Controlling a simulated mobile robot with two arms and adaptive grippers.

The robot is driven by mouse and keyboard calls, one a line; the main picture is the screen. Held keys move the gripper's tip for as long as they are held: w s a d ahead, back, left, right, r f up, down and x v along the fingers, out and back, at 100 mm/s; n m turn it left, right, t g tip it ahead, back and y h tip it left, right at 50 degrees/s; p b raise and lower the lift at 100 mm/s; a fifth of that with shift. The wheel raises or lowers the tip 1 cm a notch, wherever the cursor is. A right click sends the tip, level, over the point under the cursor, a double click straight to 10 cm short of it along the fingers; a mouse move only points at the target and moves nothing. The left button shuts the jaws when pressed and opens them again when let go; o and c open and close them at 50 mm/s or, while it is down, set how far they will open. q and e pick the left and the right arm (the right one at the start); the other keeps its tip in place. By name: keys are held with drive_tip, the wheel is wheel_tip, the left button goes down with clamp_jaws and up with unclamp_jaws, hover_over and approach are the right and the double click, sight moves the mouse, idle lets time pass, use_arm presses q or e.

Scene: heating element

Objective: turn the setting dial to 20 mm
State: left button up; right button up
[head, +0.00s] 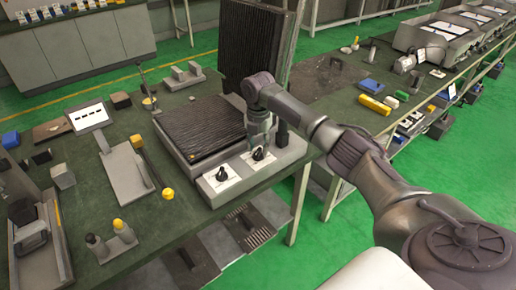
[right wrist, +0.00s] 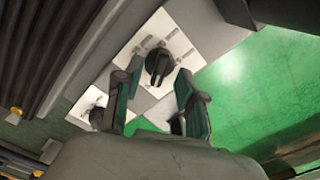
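The heating element is a low grey unit with a black ribbed top (head: 203,130) and a raised black ribbed lid (head: 250,45). Its sloped front has two black dials on white plates: a left dial (head: 222,174) and a right dial (head: 258,154). My right gripper (head: 258,140) is just above the right dial, pointing down. In the right wrist view its two fingers (right wrist: 159,78) are spread, with one dial (right wrist: 158,62) in line with the gap between them; contact cannot be told. The other dial (right wrist: 97,117) is partly hidden behind a finger. The scale marks are too small to read. My left gripper is not in view.
The green bench (head: 165,235) holds a tilted white panel (head: 89,117), a grey block with a yellow-tipped lever (head: 128,172) and small bottles (head: 120,227) left of the unit. My right arm spans the right side. A yellow case (head: 374,105) lies on the far bench.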

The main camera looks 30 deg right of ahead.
drive_tip(key=shift+f, duration=0.85)
drive_tip(key=shift+c, duration=0.3)
clamp_jaws()
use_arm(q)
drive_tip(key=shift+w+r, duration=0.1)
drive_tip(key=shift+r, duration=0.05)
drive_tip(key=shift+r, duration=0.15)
